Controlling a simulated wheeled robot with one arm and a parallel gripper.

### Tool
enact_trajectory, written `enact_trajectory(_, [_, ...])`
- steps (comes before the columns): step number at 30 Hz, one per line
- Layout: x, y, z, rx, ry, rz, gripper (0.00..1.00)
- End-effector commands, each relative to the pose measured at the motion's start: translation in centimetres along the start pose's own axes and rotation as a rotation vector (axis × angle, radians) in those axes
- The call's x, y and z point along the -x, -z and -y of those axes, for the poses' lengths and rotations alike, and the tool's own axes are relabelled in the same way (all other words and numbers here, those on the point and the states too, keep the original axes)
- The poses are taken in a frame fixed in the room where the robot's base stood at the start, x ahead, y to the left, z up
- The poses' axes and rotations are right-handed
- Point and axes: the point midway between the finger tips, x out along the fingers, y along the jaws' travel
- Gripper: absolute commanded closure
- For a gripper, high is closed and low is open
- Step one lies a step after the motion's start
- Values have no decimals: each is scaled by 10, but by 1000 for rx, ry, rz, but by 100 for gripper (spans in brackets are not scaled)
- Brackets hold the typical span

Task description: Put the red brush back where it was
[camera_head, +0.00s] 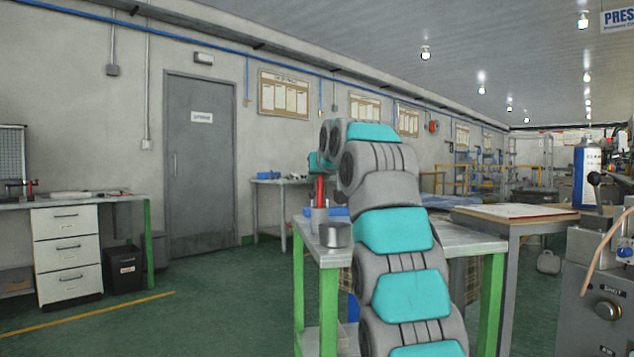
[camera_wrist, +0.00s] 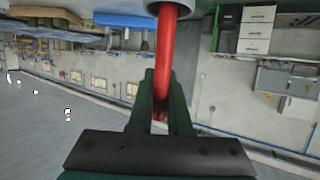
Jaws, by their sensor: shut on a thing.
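The red brush (camera_head: 319,190) stands upright at the near left corner of a metal-topped table with green legs. Its red handle (camera_wrist: 169,50) runs between the fingers of my gripper (camera_wrist: 163,100) in the wrist view, and my gripper is shut on it. The brush's lower end meets a light grey cup (camera_head: 319,216), whose rim (camera_wrist: 182,6) also shows at the top edge of the wrist view. The handle appears to go into this cup; the bristles are hidden. In the head view my arm hides most of the gripper.
A round metal pot (camera_head: 335,236) stands right beside the cup, at the table edge. Blue items (camera_head: 340,211) lie behind it. A workbench with white drawers (camera_head: 67,250) stands at left, and a machine (camera_head: 600,290) at right.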

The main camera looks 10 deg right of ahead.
Motion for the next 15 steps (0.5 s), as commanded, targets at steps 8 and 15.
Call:
enact_trajectory(8, [-1,-3,0,0,0,1,67])
enact_trajectory(15, [-1,-3,0,0,0,1,54])
